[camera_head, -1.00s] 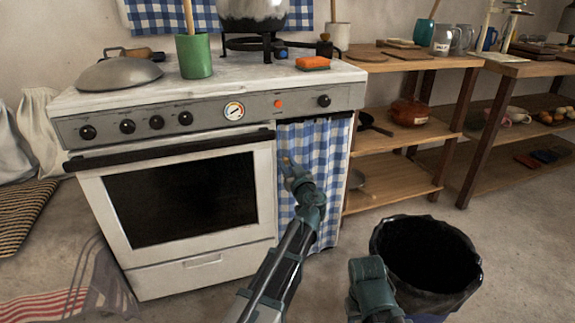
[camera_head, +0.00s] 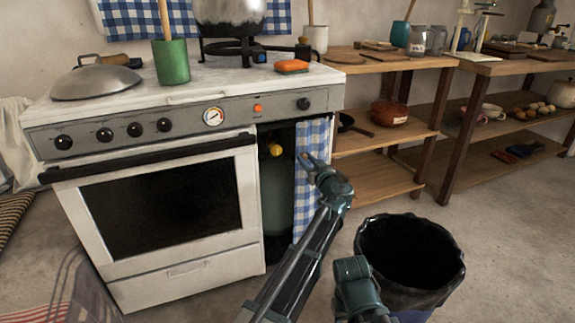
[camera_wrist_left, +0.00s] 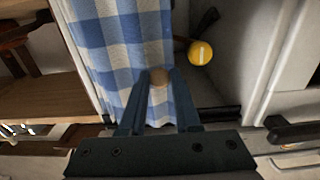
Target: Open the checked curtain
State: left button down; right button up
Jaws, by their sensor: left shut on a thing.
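The blue and white checked curtain (camera_head: 313,167) hangs bunched at the right side of the opening beside the oven. The left part of the opening is uncovered and shows a green gas cylinder (camera_head: 276,195) with a yellow knob (camera_head: 275,150).
The white stove (camera_head: 180,200) stands left of the opening. Wooden shelves (camera_head: 385,140) with pans and a red pot (camera_head: 389,112) stand to the right. A black-lined bin (camera_head: 372,245) is on the floor close to my arms.

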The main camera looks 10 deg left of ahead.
pick_arm(q)
jog(key=shift+w+d, duration=0.45)
jog(key=shift+d, duration=0.15)
jog(key=c, duration=0.6)
grip_release()
jog(key=shift+s, duration=0.1)
